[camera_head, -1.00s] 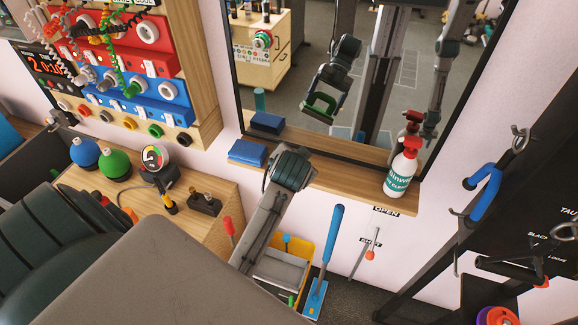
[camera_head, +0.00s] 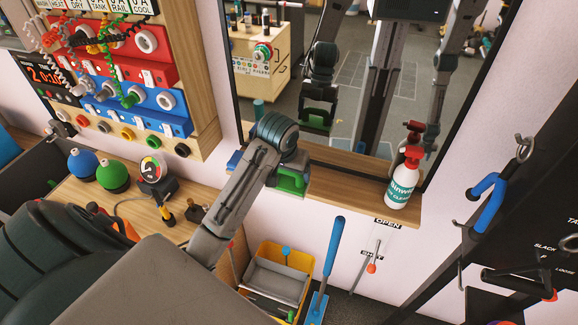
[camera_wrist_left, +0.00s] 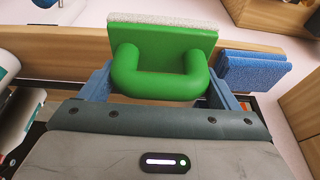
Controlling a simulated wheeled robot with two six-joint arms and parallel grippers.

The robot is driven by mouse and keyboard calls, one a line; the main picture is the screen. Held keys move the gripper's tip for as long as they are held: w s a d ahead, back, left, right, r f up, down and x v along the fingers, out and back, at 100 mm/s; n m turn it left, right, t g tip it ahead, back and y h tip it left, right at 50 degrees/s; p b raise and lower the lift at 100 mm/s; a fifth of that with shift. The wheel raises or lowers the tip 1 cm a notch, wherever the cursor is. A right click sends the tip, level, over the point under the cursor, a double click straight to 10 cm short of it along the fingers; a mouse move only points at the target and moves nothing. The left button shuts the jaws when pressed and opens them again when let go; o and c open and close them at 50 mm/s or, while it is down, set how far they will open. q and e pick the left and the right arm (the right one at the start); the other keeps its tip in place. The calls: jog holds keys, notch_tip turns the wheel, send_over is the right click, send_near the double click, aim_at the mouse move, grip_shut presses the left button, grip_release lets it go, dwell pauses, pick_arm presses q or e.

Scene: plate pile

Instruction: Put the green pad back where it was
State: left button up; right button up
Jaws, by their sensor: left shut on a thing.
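The green pad (camera_head: 290,182) has a U-shaped green handle and a pale scrubbing face. In the left wrist view the pad (camera_wrist_left: 165,40) sits between the fingers, its pale face turned away from me. My left gripper (camera_wrist_left: 160,84) is shut on its handle. In the head view my left wrist hides part of the pad, held at the wooden ledge (camera_head: 330,193) below the mirror. I cannot tell whether it touches the ledge. A blue pad (camera_wrist_left: 250,72) lies on the ledge just right of it in the wrist view. My right gripper is not in view directly.
A white spray bottle (camera_head: 401,182) with a red trigger stands on the ledge's right end. The mirror (camera_head: 290,90) rises behind. Below are a yellow bucket (camera_head: 300,258) and a blue-handled tool (camera_head: 335,245). The ledge between pad and bottle is clear.

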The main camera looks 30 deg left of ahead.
pick_arm(q)
jog(key=w+a, duration=0.1)
jog(key=w, duration=0.1)
jog(key=w+a+p, duration=0.2)
jog(key=w, duration=0.1)
jog(key=shift+w+a+f, duration=0.15)
jog(key=shift+w+a, duration=0.1)
jog(key=shift+w, duration=0.05)
notch_tip(320, 180, down, 3)
jog(key=shift+f+p, duration=0.1)
jog(key=shift+p, duration=1)
jog(key=shift+f, duration=0.15)
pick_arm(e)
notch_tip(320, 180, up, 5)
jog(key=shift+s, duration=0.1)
pick_arm(q)
jog(key=shift+f, duration=0.1)
jog(key=o, duration=0.8)
jog(key=shift+c, duration=0.2)
